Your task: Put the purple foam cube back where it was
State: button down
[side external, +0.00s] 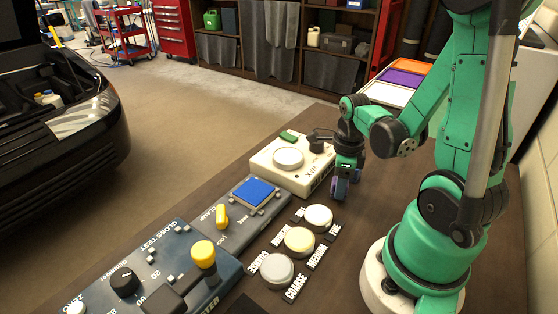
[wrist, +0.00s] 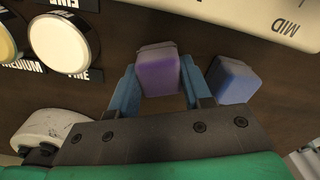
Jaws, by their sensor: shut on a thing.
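The purple foam cube (wrist: 158,75) sits between the two blue fingers of my gripper (wrist: 158,88) in the wrist view, and the gripper is shut on it. A blue foam cube (wrist: 235,80) lies just outside the right finger, close beside it. In the side view my gripper (side external: 341,186) points down low over the dark bench, just right of the cream control box. The cubes are small there and partly hidden by the fingers. I cannot tell whether the purple cube touches the bench.
The cream box (side external: 301,181) stands close left of my gripper. Round pads (side external: 299,240) with labels lie toward the front, and a blue-grey control panel (side external: 170,275) at front left. Orange (side external: 407,67), purple (side external: 401,78) and white (side external: 389,94) trays stand behind. Bare bench lies right of the pads.

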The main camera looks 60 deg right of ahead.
jog(key=shift+c, duration=1.9)
grip_release()
jog(key=shift+f, duration=0.15)
notch_tip(320, 180, up, 12)
jog(key=w+a+n+t, duration=0.3)
jog(key=a+n, duration=0.3)
jog(key=n, duration=0.9)
jog(key=w+a+n+t, duration=0.4)
jog(key=w+a+n, duration=0.1)
jog(key=n, duration=1.1)
jog(key=shift+a+r, duration=0.3)
jog(key=shift+a, duration=0.45)
